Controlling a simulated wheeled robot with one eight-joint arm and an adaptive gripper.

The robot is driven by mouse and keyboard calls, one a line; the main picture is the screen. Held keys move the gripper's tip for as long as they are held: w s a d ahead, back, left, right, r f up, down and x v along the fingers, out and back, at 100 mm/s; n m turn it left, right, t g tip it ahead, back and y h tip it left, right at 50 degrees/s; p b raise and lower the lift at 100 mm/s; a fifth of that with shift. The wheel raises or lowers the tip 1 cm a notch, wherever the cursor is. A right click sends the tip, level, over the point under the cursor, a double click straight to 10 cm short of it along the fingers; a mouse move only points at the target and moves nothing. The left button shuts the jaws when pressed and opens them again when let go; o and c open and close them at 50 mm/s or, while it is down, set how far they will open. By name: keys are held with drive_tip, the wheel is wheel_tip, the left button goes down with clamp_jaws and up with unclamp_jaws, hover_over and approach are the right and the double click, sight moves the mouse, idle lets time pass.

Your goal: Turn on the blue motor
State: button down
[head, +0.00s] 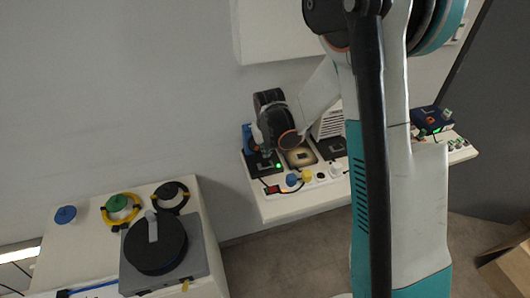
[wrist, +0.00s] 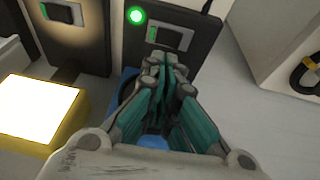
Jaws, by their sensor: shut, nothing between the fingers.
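A blue part that looks like the blue motor (head: 248,138) stands at the left end of the white bench, mostly hidden behind my gripper. In the wrist view, a blue rounded piece (wrist: 152,142) shows under my gripper. In front of the motor is a black switch box (head: 262,163). Its round light glows green (wrist: 136,15), and beside it is a rocker switch (wrist: 168,36) with a green patch at its left end. My gripper (wrist: 165,68) is shut and empty, its tips at the near edge of the switch; contact cannot be told.
A yellow block with a glowing white top (wrist: 40,105) stands beside the gripper. A second black switch box (wrist: 62,15) is next to the first. Blue and yellow knobs (head: 305,176) line the bench (head: 290,207). A separate white cabinet (head: 215,240) stands left, across a gap.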

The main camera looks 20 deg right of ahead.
wheel_tip(320, 180, up, 10)
drive_tip(key=s+d+p, duration=0.2)
drive_tip(key=s, duration=0.1)
drive_tip(key=shift+f, duration=0.15)
drive_tip(key=s+a+r+t, duration=0.2)
drive_tip(key=s+r, duration=0.9)
drive_tip(key=s+r+t+b, duration=0.1)
drive_tip(key=s+r, duration=0.1)
drive_tip(key=s, duration=1.1)
drive_tip(key=shift+s+a+r+t+y, duration=0.2)
drive_tip(key=shift+a+r+t+y, duration=0.1)
drive_tip(key=shift+a+t, duration=0.15)
